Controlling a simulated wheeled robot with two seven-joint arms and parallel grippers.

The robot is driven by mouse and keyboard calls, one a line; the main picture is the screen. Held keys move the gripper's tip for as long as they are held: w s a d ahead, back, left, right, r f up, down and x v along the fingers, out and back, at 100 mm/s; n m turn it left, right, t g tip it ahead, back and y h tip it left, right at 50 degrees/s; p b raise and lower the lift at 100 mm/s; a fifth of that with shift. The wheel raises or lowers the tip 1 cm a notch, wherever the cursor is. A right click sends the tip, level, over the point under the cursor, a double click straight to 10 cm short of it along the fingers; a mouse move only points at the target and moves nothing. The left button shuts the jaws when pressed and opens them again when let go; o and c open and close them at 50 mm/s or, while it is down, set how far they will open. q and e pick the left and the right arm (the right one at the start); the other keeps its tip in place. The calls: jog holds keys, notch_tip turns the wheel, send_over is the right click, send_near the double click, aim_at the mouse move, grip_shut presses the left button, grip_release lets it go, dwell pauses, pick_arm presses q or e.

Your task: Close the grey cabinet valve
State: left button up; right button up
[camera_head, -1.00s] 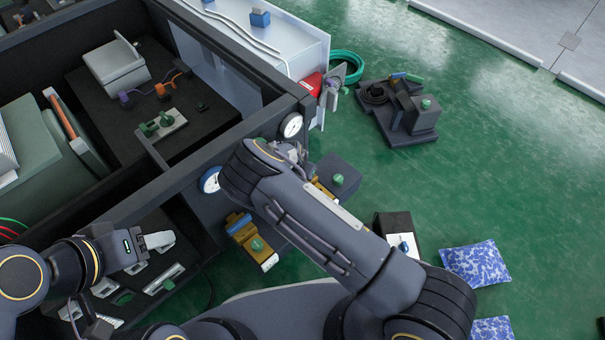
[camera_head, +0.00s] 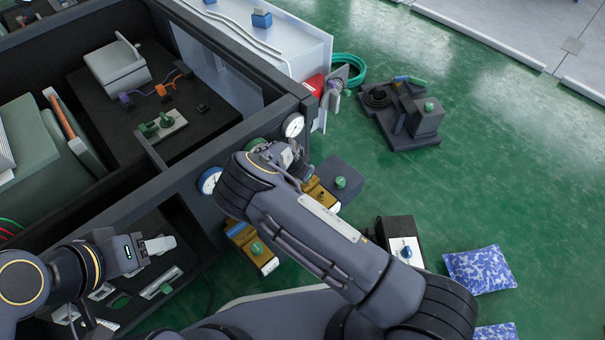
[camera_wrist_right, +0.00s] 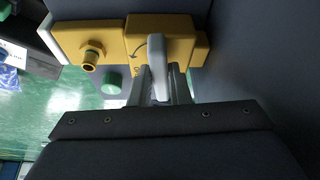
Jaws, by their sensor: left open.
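In the right wrist view, a yellow valve body (camera_wrist_right: 195,45) with a curved arrow mark carries a light grey lever (camera_wrist_right: 157,70) that points down toward me. My right gripper (camera_wrist_right: 162,92) has a finger on each side of this lever; whether they press on it I cannot tell. In the head view, my right gripper (camera_head: 290,160) is at the cabinet's front panel, beside a yellow valve block (camera_head: 322,194) that my arm partly hides. My left gripper (camera_head: 158,246) is open over the lower compartment, apart from the valve.
Another yellow block (camera_head: 250,243) is below my right forearm. A black-and-white box (camera_head: 401,235) and a blue patterned cushion (camera_head: 480,269) lie on the green floor, which is mostly clear.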

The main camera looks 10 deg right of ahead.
jog(key=o, duration=0.4)
jog(key=shift+a+r, duration=0.1)
jog(key=shift+r, duration=0.15)
jog(key=p+v, duration=0.1)
jog(key=v, duration=0.1)
jog(key=shift+a+r, duration=0.1)
jog(key=shift+r, duration=0.2)
jog(key=s+a+p, duration=0.1)
jog(key=s+a, duration=0.2)
jog(key=a, duration=0.1)
jog(key=s+a+p, duration=0.1)
jog(key=s+a, duration=0.3)
jog(key=shift+s+a+f, duration=0.1)
jog(key=shift+s+a, duration=0.45)
jog(key=shift+o, duration=0.4)
